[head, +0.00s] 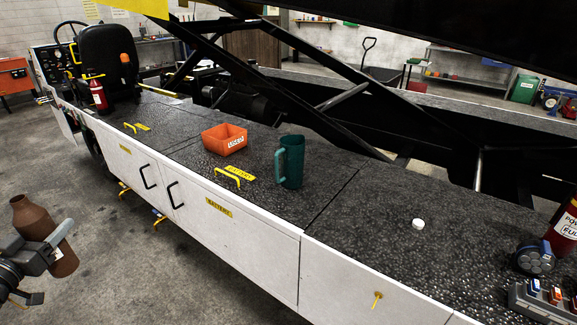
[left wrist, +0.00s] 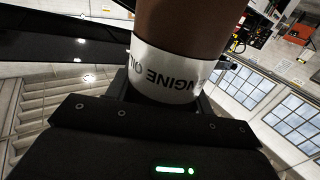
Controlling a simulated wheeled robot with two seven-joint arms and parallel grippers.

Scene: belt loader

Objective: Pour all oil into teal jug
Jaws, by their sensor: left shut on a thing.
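The teal jug (head: 290,162) stands upright on the dark speckled deck of the loader, its handle toward the left. A brown bottle (head: 36,225) is in my left gripper (head: 52,243), at the lower left of the head view, off the side of the deck. The bottle tilts a little, with its neck at the upper left. In the left wrist view the bottle (left wrist: 180,28) shows a white label with part of the words "ENGINE OIL", and the gripper (left wrist: 165,88) is shut around it. The oil inside is hidden. My right gripper is not in view.
An orange bin (head: 224,139) sits left of the jug. A small white cap (head: 418,224) lies on the deck to the right. Yellow handles (head: 228,177) rise from the deck. Black lift beams run behind.

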